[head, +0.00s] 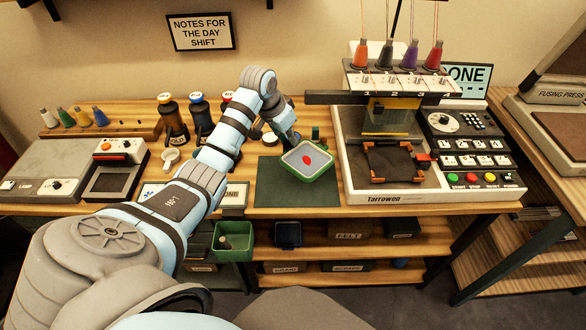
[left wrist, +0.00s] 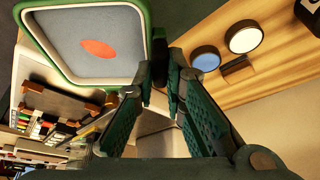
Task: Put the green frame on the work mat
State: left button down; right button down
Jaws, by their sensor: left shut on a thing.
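The green frame (head: 309,144) has a pale grey panel with a red oval in it. My left gripper (head: 292,141) is shut on the frame's rim and holds it tilted over the right part of the dark green work mat (head: 270,185). In the left wrist view the frame (left wrist: 90,80) fills the upper left, with its rim at the gripper's fingertips (left wrist: 166,75). The frame hides part of the mat; the rest of the mat looks bare. My right gripper is not in view.
An embroidery machine (head: 390,185) with thread cones stands just right of the mat. Several capped bottles (head: 198,110) stand behind my left arm. A grey device (head: 50,170) is at the left. A green bin (head: 233,245) hangs below the table's front edge.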

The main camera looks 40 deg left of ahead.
aim_at(290, 159)
pick_arm(q)
notch_tip(290, 159, down, 9)
jog(key=shift+d+r+b, duration=0.1)
jog(key=shift+r+b, duration=0.1)
jog(key=shift+b, duration=0.5)
jog(key=shift+r, duration=0.1)
jog(key=c, duration=1.7)
grip_release()
jog(key=shift+o, duration=0.2)
jog(key=p+v, duration=0.3)
jog(key=v, duration=0.9)
